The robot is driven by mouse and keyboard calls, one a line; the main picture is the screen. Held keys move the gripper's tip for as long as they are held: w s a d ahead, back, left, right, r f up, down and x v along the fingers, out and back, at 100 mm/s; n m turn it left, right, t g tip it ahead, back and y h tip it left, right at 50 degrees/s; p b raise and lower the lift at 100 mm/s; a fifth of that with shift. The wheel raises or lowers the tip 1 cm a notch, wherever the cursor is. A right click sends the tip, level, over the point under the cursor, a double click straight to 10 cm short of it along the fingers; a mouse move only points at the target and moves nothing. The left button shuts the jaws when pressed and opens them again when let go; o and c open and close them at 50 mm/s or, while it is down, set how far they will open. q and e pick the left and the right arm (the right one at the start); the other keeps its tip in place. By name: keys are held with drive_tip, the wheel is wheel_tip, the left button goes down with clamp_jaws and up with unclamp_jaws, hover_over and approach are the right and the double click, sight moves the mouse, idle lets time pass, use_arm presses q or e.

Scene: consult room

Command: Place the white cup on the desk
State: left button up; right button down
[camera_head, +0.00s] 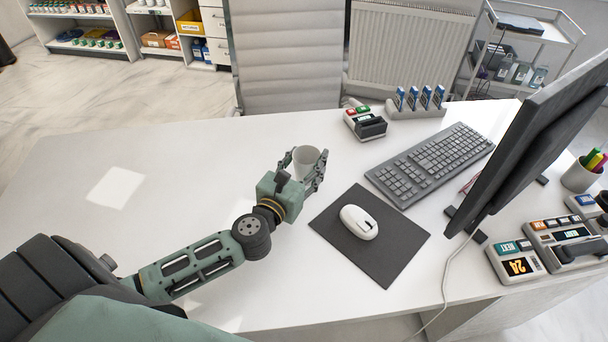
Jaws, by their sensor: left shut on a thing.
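The white cup (306,158) is upright between the fingers of my left gripper (305,169), over the middle of the desk. My left gripper is shut on the cup, with a finger on each side of it. The white desk (190,150) spreads under my left arm. I cannot tell whether the cup's base touches the desk top, since the fingers and palm hide it. My right gripper is not in view.
A mouse (358,222) lies on a dark mat (330,214) just right of the gripper. Beyond are a keyboard (430,163), a monitor (535,140) and a card terminal (366,122). A chair (285,55) stands behind the desk. The desk's left part is clear.

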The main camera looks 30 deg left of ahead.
sight(300, 180)
use_arm(q)
drive_tip(key=shift+a+f, duration=0.15)
drive_tip(key=shift+a, duration=0.1)
wheel_tip(300, 180, down, 4)
drive_tip(key=shift+r+b, duration=0.1)
drive_tip(key=shift+b, duration=0.75)
drive_tip(key=shift+f, duration=0.3)
drive_tip(key=o, duration=1.1)
drive_tip(key=shift+r, duration=0.1)
